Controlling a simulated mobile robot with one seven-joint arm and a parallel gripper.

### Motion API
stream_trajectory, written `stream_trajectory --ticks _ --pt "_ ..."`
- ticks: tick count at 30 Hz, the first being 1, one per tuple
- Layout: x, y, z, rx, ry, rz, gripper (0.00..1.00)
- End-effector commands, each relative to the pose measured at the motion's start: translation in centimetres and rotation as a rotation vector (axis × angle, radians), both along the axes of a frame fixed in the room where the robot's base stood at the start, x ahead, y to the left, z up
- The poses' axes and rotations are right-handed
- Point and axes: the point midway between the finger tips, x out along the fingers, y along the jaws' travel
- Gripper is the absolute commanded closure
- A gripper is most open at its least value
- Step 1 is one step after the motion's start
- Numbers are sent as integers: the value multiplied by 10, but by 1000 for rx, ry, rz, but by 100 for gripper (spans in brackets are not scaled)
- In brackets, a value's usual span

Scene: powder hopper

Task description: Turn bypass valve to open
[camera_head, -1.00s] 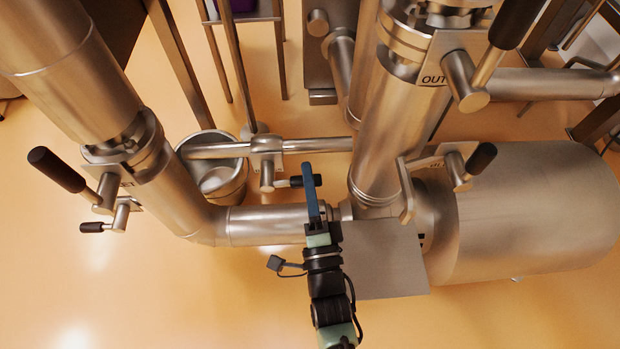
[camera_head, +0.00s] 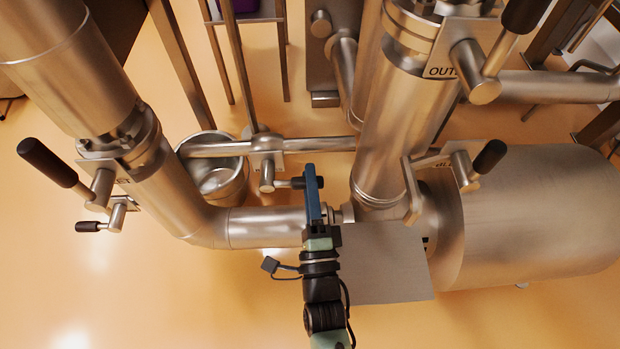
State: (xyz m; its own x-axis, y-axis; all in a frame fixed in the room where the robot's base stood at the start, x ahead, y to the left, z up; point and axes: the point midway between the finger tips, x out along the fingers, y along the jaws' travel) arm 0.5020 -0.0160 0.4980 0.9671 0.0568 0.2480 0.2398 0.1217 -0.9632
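A small valve (camera_head: 267,170) sits on the thin horizontal pipe (camera_head: 315,144) between the two large pipes. I take it as the bypass valve; no label on it is readable. Its short handle has a black grip (camera_head: 287,183) that points right, roughly along the pipe. My gripper (camera_head: 312,178), with a blue finger, reaches up from below to the right end of this grip. The finger hides the end of the grip. I cannot tell whether the finger touches it or whether the gripper is closed around it, as only one finger shows clearly.
A valve labelled OUT (camera_head: 468,70) is at upper right, and another lever valve (camera_head: 463,166) is below it. Two levers (camera_head: 48,163) (camera_head: 89,227) stick out at left. A metal bucket (camera_head: 222,180) stands behind the thin pipe. A large cylinder (camera_head: 540,215) fills the right.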

Motion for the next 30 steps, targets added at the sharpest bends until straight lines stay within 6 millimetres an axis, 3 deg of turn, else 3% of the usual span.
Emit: stream_trajectory --ticks 1,4,5,23,30 --pt "-2 0 -13 -2 32 5 60" --pt "-2 0 -12 -4 31 4 42" --pt "-2 0 -12 -4 31 4 41" --pt "-3 -1 -7 -5 19 1 41" --pt "-37 -4 -14 -8 24 0 41"
